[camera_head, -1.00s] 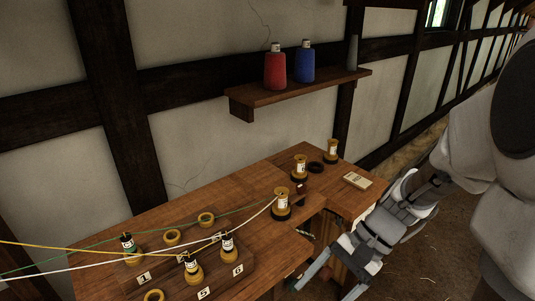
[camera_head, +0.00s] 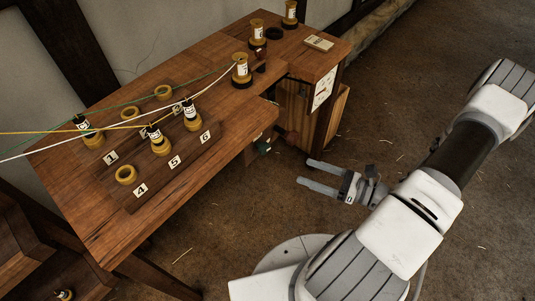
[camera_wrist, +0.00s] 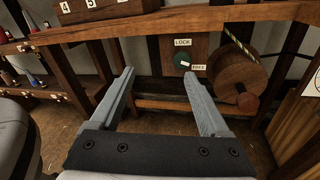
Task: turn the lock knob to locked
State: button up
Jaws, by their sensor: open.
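The lock knob (camera_wrist: 180,60) is a round dark green disc with a white pointer mark, on a wooden panel below the bench top in the wrist view. A LOCK label (camera_wrist: 182,42) is above it and a FREE label (camera_wrist: 199,67) at its lower right. The white mark points toward FREE. In the head view the knob (camera_head: 263,147) shows only as a small green bit under the bench edge. My gripper (camera_head: 305,171) is open and empty, apart from the bench. In the wrist view my gripper (camera_wrist: 158,76) has the knob beyond its right finger, touching nothing.
A wooden drum (camera_wrist: 238,78) with rope stands right of the knob. The bench (camera_head: 120,235) carries a numbered board (camera_head: 185,155) with spools and taut yarns above it. A wooden rail crosses below the knob panel. The floor (camera_head: 395,125) around my gripper is clear.

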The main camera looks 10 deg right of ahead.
aim_at(267, 151)
notch_tip(267, 151, down, 5)
jog(key=d+m+t+h, duration=0.2)
jog(key=m+t+h, duration=0.1)
jog(key=m, duration=0.1)
jog(key=x, duration=1.1)
jog(key=b+x, duration=0.1)
jog(key=x, duration=0.4)
jog(key=shift+w+a+r, duration=0.1)
jog(key=shift+a+r, duration=0.3)
jog(key=shift+a, duration=0.2)
grip_shut()
